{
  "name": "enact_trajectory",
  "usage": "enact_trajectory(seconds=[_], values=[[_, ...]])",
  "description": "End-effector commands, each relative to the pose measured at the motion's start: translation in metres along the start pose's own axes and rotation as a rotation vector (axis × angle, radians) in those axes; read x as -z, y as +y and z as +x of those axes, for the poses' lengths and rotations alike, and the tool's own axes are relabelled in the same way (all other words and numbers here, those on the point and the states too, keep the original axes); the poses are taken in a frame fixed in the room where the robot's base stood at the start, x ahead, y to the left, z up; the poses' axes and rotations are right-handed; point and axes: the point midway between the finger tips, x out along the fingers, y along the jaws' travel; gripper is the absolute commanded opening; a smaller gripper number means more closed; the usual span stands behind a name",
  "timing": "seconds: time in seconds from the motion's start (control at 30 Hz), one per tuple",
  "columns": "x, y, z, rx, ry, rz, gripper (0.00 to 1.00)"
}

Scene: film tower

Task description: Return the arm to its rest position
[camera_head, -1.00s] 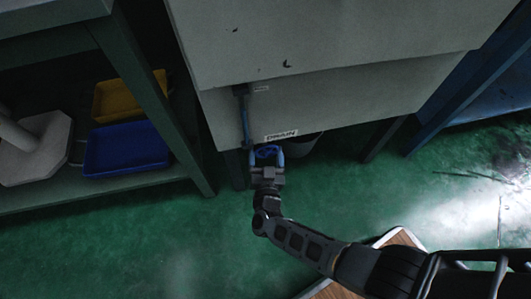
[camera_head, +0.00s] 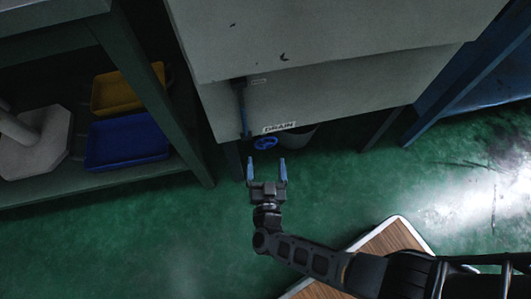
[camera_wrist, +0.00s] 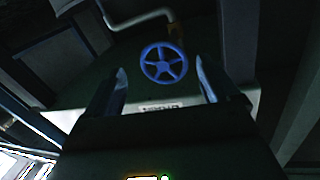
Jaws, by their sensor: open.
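My gripper (camera_head: 266,172) is open and empty in the head view. Its two blue-tipped fingers point toward a blue valve handwheel (camera_head: 265,143) under the grey cabinet, with a gap between them. In the wrist view the blue spoked handwheel (camera_wrist: 164,62) shows whole, ahead of the open fingers (camera_wrist: 163,88) and between them in the picture. My arm reaches up from the lower right of the head view, over the floor.
The grey cabinet (camera_head: 340,85) carries a DRAIN label (camera_head: 280,127) and a vertical pipe (camera_head: 243,108). A shelf at left holds a yellow tray (camera_head: 115,93) and a blue tray (camera_head: 125,145). A wooden board (camera_head: 390,238) lies at lower right. Green floor (camera_head: 150,240) is open at lower left.

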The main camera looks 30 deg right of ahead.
Motion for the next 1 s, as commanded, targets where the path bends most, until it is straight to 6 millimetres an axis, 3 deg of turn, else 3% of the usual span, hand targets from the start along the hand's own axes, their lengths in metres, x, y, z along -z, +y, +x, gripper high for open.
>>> enact_trajectory(seconds=[0.73, 0.87, 1.0], values=[[0.0, 0.001, -0.009, 0.004, -0.002, 0.004, 0.88], [0.003, 0.007, -0.026, 0.044, -0.018, 0.036, 0.88], [0.019, 0.019, -0.058, 0.127, -0.042, 0.094, 0.88]])
